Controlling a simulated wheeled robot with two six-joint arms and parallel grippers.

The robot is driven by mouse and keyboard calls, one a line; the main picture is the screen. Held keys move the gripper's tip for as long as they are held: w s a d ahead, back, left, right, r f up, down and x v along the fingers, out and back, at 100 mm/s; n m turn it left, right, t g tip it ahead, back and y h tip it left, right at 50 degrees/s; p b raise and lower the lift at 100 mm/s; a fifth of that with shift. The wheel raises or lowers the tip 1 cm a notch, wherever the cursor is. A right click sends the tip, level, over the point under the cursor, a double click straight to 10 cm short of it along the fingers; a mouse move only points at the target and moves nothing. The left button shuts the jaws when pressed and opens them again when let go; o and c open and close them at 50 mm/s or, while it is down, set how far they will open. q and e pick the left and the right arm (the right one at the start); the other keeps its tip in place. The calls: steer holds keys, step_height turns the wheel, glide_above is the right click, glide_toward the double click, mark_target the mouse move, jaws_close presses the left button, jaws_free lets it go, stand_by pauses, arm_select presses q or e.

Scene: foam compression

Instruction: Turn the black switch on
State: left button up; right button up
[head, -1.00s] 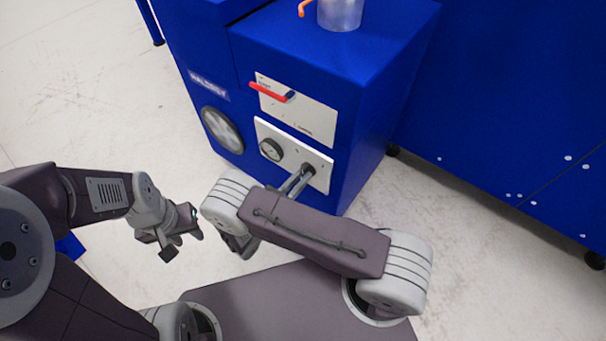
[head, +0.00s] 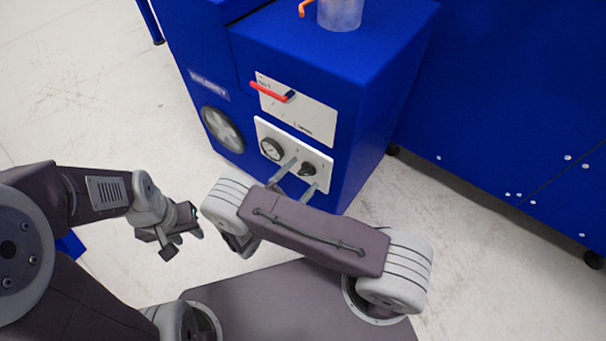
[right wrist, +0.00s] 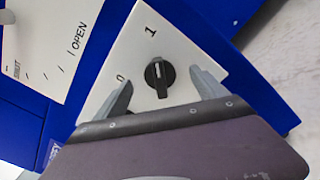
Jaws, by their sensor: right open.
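The black switch (head: 307,169) is a round knob on a white panel (head: 262,130) low on the blue machine's front. In the right wrist view the switch (right wrist: 160,74) has a white mark pointing up, roughly towards the printed "1"; a "0" is printed to its left. My right gripper (head: 303,173) is open in front of the panel. In the right wrist view its two fingers (right wrist: 160,81) stand apart on either side of the switch, without visible contact. My left gripper (head: 183,243) hangs left of my right arm, away from the machine, with its fingers apart and nothing between them.
A round gauge (head: 271,148) is left of the switch on the same panel. Above is a white plate (head: 305,115) with a red lever (head: 270,92). A clear cylinder (head: 340,12) stands on the machine. A large blue cabinet (head: 500,110) is at right.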

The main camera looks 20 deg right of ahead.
steer(key=b+v, duration=0.1)
steer(key=v, duration=0.6)
stand_by(0.5)
steer(key=shift+d+r, duration=0.1)
